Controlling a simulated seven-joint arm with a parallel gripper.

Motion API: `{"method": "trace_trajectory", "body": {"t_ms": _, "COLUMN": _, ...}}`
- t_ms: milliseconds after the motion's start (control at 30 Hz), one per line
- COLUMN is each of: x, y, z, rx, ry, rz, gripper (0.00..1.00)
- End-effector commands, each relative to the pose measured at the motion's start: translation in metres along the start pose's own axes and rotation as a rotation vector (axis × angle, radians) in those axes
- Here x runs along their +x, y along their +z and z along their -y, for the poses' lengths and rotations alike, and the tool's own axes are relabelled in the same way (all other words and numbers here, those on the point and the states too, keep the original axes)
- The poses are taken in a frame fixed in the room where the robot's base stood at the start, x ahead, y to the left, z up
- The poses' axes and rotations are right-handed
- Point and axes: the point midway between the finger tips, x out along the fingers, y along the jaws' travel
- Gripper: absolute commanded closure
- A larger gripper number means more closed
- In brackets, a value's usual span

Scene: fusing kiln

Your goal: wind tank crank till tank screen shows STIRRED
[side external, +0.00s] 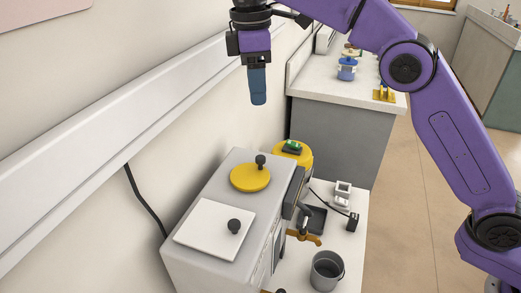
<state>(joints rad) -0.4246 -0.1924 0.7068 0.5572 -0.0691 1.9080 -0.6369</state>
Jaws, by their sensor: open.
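My gripper (258,98) hangs pointing down in the air, well above the grey box-shaped unit (196,262). Its blue fingers overlap in this view; it is open and touches nothing. On top of the unit lies a yellow disc (247,180) with an upright black knob (261,161) set off its middle, which looks like the crank. Just behind the unit is a yellow rounded body (305,155) carrying a small dark-framed green screen (292,147). Its text is too small to read, and I cannot tell for certain which body is the tank.
A white square plate (205,232) with a black knob lies on the unit's near end. An orange-brown handle (305,238) juts from its right side. A grey bucket (326,272) and a dark tray (313,218) stand to the right. The wall runs close on the left.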

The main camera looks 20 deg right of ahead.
Motion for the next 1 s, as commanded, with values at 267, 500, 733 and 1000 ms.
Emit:
{"method": "trace_trajectory", "body": {"t_ms": 267, "x": -0.016, "y": 0.009, "z": 0.001, "rx": -0.235, "ry": -0.027, "rz": -0.066, "gripper": 0.51}}
{"method": "trace_trajectory", "body": {"t_ms": 500, "x": -0.007, "y": 0.008, "z": 0.0, "rx": -0.244, "ry": -0.029, "rz": -0.066, "gripper": 0.51}}
{"method": "trace_trajectory", "body": {"t_ms": 733, "x": 0.01, "y": 0.008, "z": 0.001, "rx": -0.243, "ry": -0.029, "rz": -0.066, "gripper": 0.51}}
{"method": "trace_trajectory", "body": {"t_ms": 1000, "x": 0.039, "y": 0.006, "z": 0.002, "rx": -0.243, "ry": -0.03, "rz": -0.065, "gripper": 0.51}}
